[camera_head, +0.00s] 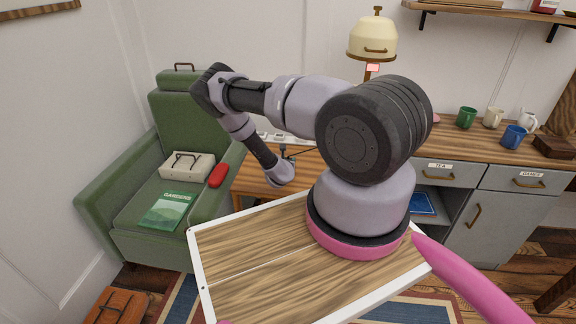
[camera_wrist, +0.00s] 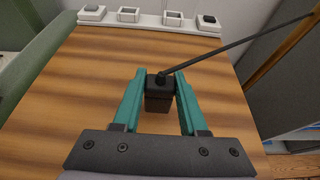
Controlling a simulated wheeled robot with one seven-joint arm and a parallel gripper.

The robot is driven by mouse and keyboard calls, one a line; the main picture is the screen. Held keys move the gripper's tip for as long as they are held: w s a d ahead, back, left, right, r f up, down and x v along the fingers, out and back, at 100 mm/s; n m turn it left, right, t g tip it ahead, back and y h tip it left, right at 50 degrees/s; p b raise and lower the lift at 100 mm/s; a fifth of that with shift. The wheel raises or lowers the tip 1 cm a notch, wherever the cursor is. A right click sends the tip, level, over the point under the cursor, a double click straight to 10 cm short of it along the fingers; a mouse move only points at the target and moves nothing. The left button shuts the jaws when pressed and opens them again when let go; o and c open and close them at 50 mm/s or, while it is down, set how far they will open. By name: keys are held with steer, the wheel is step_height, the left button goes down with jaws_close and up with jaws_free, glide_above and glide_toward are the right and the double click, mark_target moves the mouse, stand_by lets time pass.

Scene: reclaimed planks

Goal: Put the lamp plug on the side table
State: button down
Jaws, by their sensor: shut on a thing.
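The black lamp plug (camera_wrist: 158,98) is between the teal fingers of my gripper (camera_wrist: 160,80) in the wrist view. The fingers are shut on its sides. A dark cord (camera_wrist: 235,45) runs from the plug to the upper right. The plug is over the wooden top of the side table (camera_wrist: 75,95); I cannot tell whether it touches the wood. In the head view the side table (camera_head: 252,180) stands between the armchair and the counter, and my arm hides part of it.
A white power strip (camera_wrist: 145,20) lies along the table's far edge. A green armchair (camera_head: 115,205) holding a red object (camera_head: 217,175) and a book (camera_head: 166,211) stands left. A counter (camera_head: 450,145) with several mugs is right. Bare tabletop surrounds the plug.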

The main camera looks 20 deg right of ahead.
steer(key=shift+f, duration=1.1)
steer(key=shift+f, duration=0.2)
steer(key=shift+c, duration=2.2)
jaws_free()
steer(key=shift+r, duration=0.1)
